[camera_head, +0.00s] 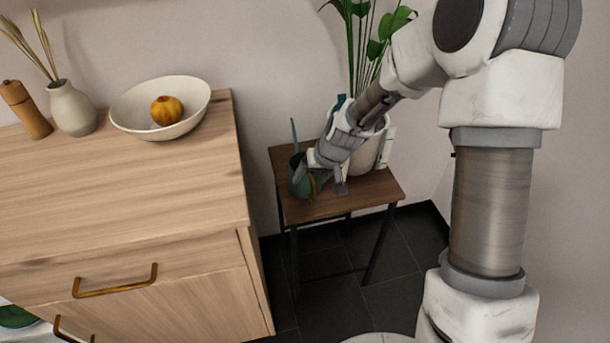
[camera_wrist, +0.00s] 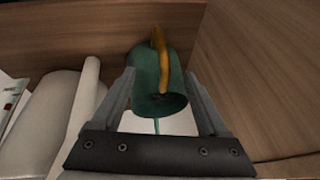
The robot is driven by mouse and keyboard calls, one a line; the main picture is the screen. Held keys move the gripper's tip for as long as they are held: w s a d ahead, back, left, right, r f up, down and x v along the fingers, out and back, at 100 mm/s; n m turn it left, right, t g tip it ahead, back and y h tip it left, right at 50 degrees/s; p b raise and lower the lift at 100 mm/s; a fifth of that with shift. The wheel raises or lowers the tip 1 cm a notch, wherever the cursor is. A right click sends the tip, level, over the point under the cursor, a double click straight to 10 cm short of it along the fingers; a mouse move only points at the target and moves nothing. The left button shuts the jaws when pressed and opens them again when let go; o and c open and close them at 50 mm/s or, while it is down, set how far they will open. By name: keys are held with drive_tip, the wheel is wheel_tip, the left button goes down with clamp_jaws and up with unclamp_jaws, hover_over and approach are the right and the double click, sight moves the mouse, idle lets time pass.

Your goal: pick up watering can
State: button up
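The watering can (camera_head: 297,178) is dark green with a yellow-brown handle and a thin spout pointing up. It stands on the left part of a small wooden side table (camera_head: 370,192). My gripper (camera_head: 322,187) is at the can's right side in the head view and hides part of it. In the wrist view, the watering can (camera_wrist: 158,85) with its handle (camera_wrist: 159,48) shows between the two spread fingers of my gripper (camera_wrist: 160,92). The fingers are apart, with gaps beside the can; whether either touches it is unclear.
A white pot (camera_head: 366,152) with a tall green plant stands on the side table behind my gripper. A wooden cabinet (camera_head: 130,200) stands close on the left, bearing a bowl (camera_head: 190,90) with a fruit, a vase (camera_head: 72,110) and a wooden mill (camera_head: 25,110).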

clamp_jaws()
idle(1.1)
